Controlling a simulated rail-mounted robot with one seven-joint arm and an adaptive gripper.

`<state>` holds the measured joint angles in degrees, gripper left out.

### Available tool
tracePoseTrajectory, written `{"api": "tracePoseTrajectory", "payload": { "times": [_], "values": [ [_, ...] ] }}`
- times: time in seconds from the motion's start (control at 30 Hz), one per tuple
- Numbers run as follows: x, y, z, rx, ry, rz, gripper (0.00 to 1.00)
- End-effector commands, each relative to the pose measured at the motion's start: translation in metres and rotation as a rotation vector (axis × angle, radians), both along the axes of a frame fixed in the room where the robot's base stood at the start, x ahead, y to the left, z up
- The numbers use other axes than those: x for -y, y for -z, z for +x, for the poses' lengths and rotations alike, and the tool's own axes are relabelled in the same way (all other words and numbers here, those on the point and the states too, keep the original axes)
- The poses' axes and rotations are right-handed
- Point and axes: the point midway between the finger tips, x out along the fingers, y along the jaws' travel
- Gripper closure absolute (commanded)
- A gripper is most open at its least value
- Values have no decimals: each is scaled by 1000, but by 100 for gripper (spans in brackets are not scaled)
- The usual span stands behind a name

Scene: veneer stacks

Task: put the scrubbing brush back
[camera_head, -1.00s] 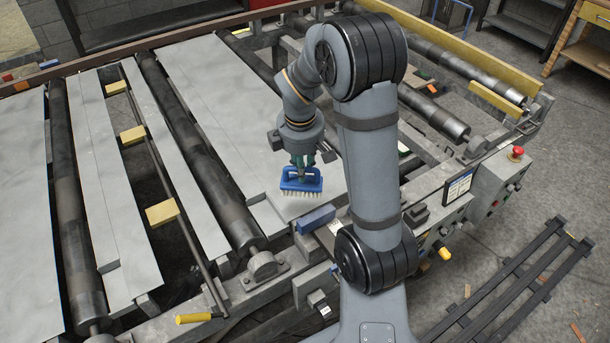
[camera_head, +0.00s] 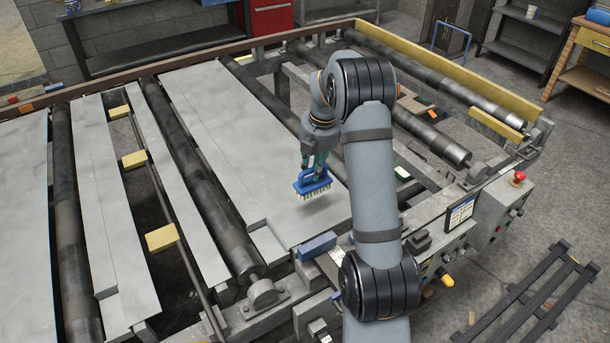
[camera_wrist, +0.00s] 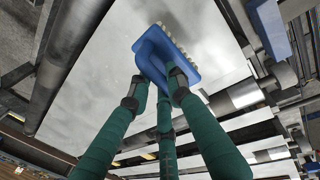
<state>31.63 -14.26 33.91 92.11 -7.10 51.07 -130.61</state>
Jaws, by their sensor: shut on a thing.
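The scrubbing brush (camera_head: 313,183) is blue with pale bristles that point down. My gripper (camera_head: 318,165) is shut on its handle and holds it above the wide grey sheet (camera_head: 220,115) on the roller table. The brush also shows in the wrist view (camera_wrist: 165,55), with my green gripper fingers (camera_wrist: 163,90) closed around its handle. A gap seems to lie between the bristles and the sheet, but its height is hard to judge.
A blue block (camera_head: 317,246) sits on the frame's near edge. Black rollers (camera_head: 185,150), yellow blocks (camera_head: 162,237) and narrow sheets (camera_head: 100,190) lie to the left. A control box with a red button (camera_head: 519,177) stands right. Several coloured items (camera_head: 403,173) lie behind my arm.

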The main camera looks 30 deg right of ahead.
Motion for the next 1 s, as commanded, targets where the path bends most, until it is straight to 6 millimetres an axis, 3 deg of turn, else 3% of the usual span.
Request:
{"api": "tracePoseTrajectory", "payload": {
  "times": [0.1,0.23,0.37,0.6,1.0],
  "values": [
    [-4,10,22,0,0,0,100],
    [-5,18,33,2,1,-1,100],
    [-6,26,36,-1,2,0,100],
    [-6,58,35,-2,2,0,100],
    [-6,66,36,2,1,-1,100]
  ]
}}
